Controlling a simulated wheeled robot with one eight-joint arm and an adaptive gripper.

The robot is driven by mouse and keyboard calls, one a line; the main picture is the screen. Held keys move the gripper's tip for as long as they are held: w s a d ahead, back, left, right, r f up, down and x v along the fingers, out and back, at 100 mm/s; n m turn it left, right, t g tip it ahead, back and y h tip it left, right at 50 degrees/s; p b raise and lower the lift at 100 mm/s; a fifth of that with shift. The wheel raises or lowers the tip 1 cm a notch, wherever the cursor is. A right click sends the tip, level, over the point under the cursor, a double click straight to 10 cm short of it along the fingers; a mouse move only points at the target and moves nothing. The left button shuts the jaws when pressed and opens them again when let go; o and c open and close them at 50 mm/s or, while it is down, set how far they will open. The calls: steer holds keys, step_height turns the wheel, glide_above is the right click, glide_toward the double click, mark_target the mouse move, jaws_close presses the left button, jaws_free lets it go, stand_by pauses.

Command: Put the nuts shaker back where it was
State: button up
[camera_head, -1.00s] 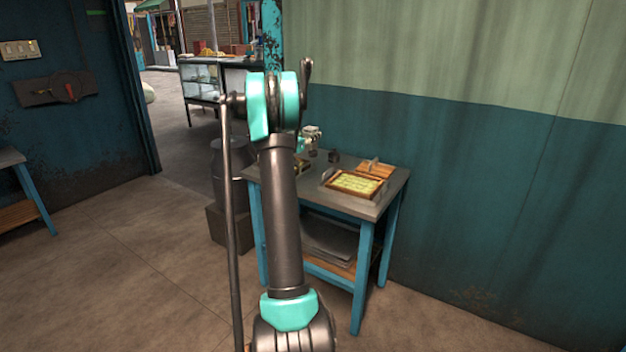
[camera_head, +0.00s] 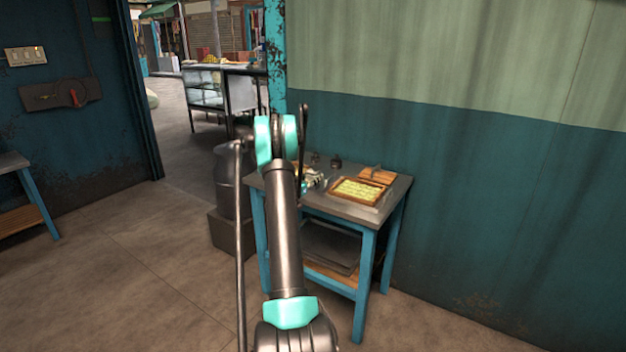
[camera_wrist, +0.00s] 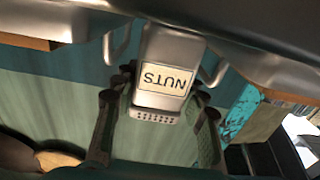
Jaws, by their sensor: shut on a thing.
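The nuts shaker (camera_wrist: 166,72) is a pale metal container with a "NUTS" label and a perforated top. In the wrist view it appears upside down, between the two fingers of my gripper (camera_wrist: 160,98), which is shut on it. Its base end is close to the grey tabletop at the top of that view; whether it touches cannot be told. In the head view my gripper (camera_head: 316,181) is low over the left part of the table (camera_head: 345,209), partly behind my arm. The shaker is not clear there.
A wooden tray of yellow-green pieces (camera_head: 358,190) lies right of my gripper. Small dark containers stand at the back, one of them (camera_head: 336,162) near the wall. A dark milk can (camera_head: 228,180) stands left of the table. The wall (camera_head: 480,210) is close behind.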

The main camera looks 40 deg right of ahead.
steer(key=shift+f, duration=0.25)
steer(key=o, duration=1.3)
steer(key=shift+f, duration=0.1)
steer(key=shift+c, duration=0.2)
